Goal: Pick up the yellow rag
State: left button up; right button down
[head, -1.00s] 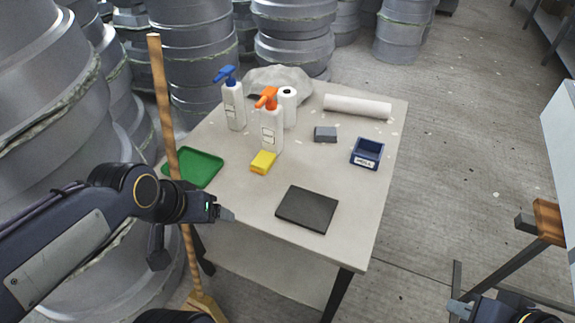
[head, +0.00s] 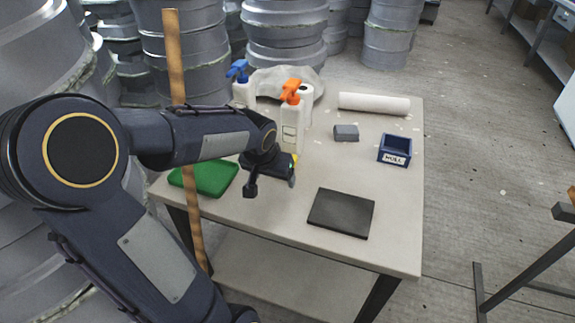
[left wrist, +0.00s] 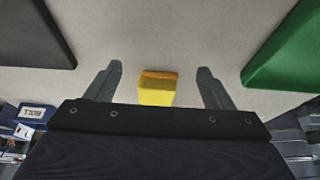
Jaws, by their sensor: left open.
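The yellow rag (left wrist: 157,92) is a small yellow block with an orange side, lying on the table. In the left wrist view it lies between the two fingers of my left gripper (left wrist: 160,70), with a gap on each side; I cannot tell how far below the fingers it is. In the head view my left gripper (head: 288,177) is over the table in front of the orange-topped bottle and hides all but a sliver of the rag. The left gripper is open and empty. My right gripper is out of view.
On the table (head: 270,222) are a green tray (head: 205,178), a dark pad (head: 341,212), an orange-topped spray bottle (head: 292,122), a blue-topped one (head: 241,88), a grey block (head: 346,132), a blue bin (head: 395,148) and a white roll (head: 374,103). A wooden pole (head: 176,70) stands at the left.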

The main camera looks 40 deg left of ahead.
pick_arm(q)
jog(key=w, duration=0.1)
jog(key=w+a, duration=0.1)
jog(key=w, duration=0.2)
jog(key=w+a, duration=0.1)
jog(key=w, duration=0.1)
jog(key=w+f, duration=0.1)
jog(key=shift+w+a, duration=0.15)
jog(key=shift+a, duration=0.05)
jog(key=c, duration=1)
jog(key=shift+c, duration=0.2)
jog(key=shift+r, duration=0.6)
notch_tip(320, 180, up, 2)
jog(key=shift+r+p, duration=0.2)
jog(key=shift+p, duration=0.2)
jog(key=d+r, duration=0.1)
jog(key=s+d+r, duration=0.1)
jog(key=r, duration=0.1)
jog(key=s+d+r, duration=0.1)
jog(key=shift+s+d+r+p, duration=0.2)
jog(key=shift+d+r+p, duration=0.05)
jog(key=shift+r+p, duration=0.15)
jog(key=s+d+r, duration=0.4)
jog(key=s+d, duration=0.1)
jog(key=d, duration=0.3)
jog(key=shift+s+r, duration=0.25)
jog(key=shift+s, duration=0.15)
